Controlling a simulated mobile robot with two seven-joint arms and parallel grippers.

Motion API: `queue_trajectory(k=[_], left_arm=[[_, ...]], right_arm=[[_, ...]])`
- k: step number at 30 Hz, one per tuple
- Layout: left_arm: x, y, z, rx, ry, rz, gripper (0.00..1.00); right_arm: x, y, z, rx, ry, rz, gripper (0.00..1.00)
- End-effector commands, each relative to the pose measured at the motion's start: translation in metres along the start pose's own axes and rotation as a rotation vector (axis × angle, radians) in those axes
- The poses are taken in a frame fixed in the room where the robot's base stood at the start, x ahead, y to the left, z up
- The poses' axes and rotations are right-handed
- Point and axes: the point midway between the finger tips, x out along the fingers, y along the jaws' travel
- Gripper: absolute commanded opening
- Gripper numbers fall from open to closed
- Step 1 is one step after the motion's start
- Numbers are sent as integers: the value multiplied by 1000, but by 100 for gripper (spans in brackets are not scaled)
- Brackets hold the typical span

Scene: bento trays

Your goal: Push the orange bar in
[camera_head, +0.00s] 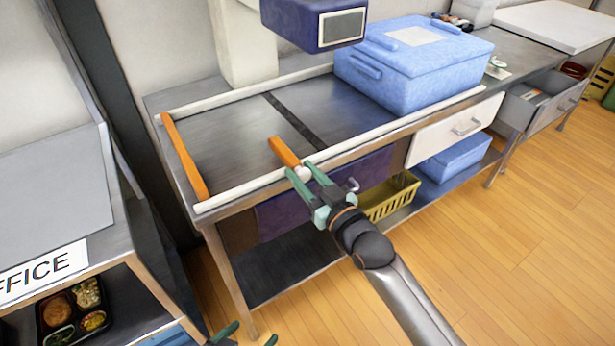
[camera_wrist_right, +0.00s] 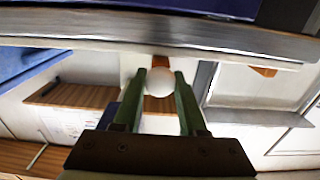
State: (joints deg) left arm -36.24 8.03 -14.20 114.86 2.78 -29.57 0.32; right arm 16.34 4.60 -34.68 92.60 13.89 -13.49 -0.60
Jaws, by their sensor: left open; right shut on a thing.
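A short orange bar (camera_head: 284,152) with a white round knob (camera_head: 303,173) at its near end sticks out over the white front rail of the metal table. My right gripper (camera_head: 304,180) is shut on the knob; in the right wrist view the knob (camera_wrist_right: 159,82) sits between the two green fingers, with the orange bar (camera_wrist_right: 160,62) just beyond it. A longer orange bar (camera_head: 184,157) spans the table's left end between the white rails. My left gripper (camera_head: 246,335) is open at the bottom edge, mostly cut off by the frame.
A blue lidded box (camera_head: 414,80) stands on the table to the right. A dark purple box (camera_head: 312,22) hangs above. Below are drawers and a yellow basket (camera_head: 392,196). A shelf at left holds a bento tray (camera_head: 72,312). The metal top by the orange bars is clear.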

Motion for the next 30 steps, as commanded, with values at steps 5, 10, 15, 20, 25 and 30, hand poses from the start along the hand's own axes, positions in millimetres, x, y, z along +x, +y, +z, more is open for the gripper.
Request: queue_trajectory(k=[5, 10, 15, 20, 25, 30], left_arm=[[0, 0, -1, 1, 1, 0, 100], [1, 0, 0, 1, 0, 0, 100], [2, 0, 2, 1, -5, 0, 100], [1, 0, 3, 1, -9, -1, 100], [-1, -1, 1, 1, -8, -2, 100], [-4, -2, 1, 1, -9, -6, 100]], right_arm=[[1, 1, -2, -1, 3, 1, 52], [1, 0, -2, 0, 3, 1, 70], [0, 0, -2, 0, 3, 0, 70], [-5, 1, -1, 0, 1, 1, 70], [-28, 0, -1, 0, 0, 0, 70], [-66, 0, 0, 0, -2, 0, 70]])
